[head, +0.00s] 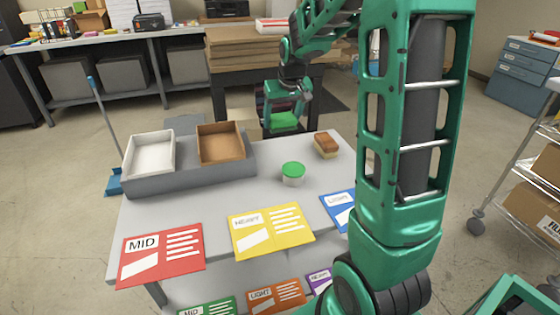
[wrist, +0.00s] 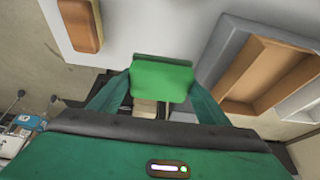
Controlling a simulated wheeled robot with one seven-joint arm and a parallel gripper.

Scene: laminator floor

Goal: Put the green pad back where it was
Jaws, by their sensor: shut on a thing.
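The green pad (head: 284,122) is held by my gripper (head: 283,112), which is shut on it at the back edge of the grey table (head: 255,205). In the wrist view the green pad (wrist: 161,78) sits squarely between the fingers and hides part of them. The pad appears raised; whether it is over the table or just past its back edge I cannot tell.
A grey tray (head: 190,178) at the table's left holds a white bin (head: 130,160) and a brown bin (head: 241,150). Red (head: 140,272), yellow (head: 270,238) and blue (head: 340,212) cards lie along the front. Stacked cardboard (head: 255,50) stands behind. The table's centre is mostly clear.

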